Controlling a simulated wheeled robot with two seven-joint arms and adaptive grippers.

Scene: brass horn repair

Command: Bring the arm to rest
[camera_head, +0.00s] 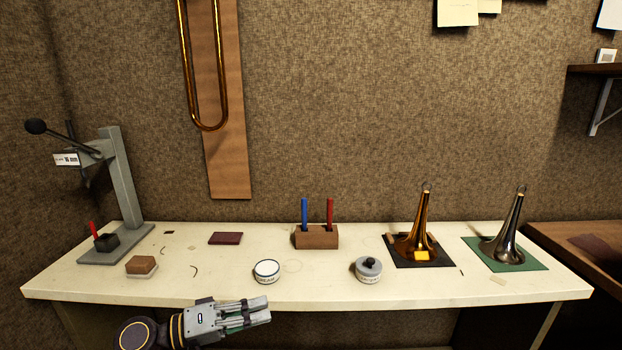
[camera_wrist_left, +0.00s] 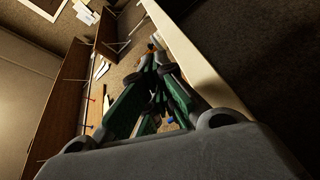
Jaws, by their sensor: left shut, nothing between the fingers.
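My left gripper (camera_head: 262,308) is low in the head view, at the front edge of the cream workbench (camera_head: 220,290). Its fingers point right and look closed together with nothing between them. In the left wrist view the green-padded fingers (camera_wrist_left: 155,75) come together toward the upper middle, with the pale bench edge beside them. The gripper is apart from the objects on the bench; the nearest is a round white tin (camera_head: 267,271) behind it. My right gripper is not in either view.
A grey press (camera_head: 122,185) stands at the left. A wooden block (camera_head: 317,238) holds a blue and a red stick.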

